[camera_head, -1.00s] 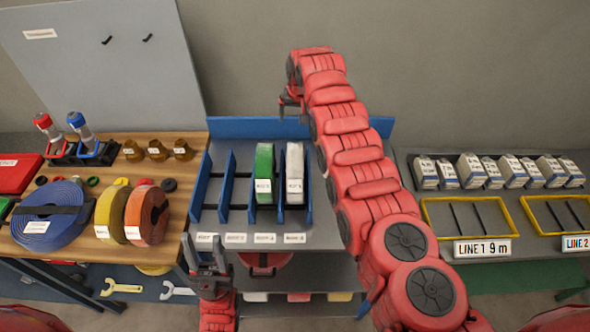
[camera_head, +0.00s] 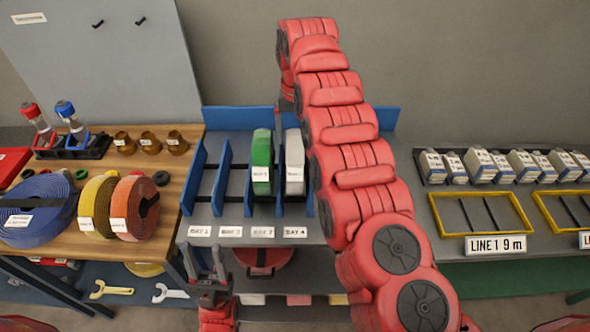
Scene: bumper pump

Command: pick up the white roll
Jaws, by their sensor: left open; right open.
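The white roll (camera_head: 295,165) stands on edge in the rightmost bay of the blue-divided rack, above the label BAY 4. A green roll (camera_head: 261,165) stands in the bay to its left. My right arm reaches over the rack's right side; its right gripper (camera_head: 283,112) is at the back, behind the rolls and largely hidden by the arm. It does not visibly hold anything. My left gripper (camera_head: 208,270) is open and empty, in front of the rack and below its front edge.
Blue dividers (camera_head: 222,172) stand left of the rolls, with empty bays between. A wooden bench (camera_head: 165,225) with blue, yellow and orange rolls (camera_head: 135,208) is at the left. Yellow frames (camera_head: 480,210) and boxed packs lie on the right bench.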

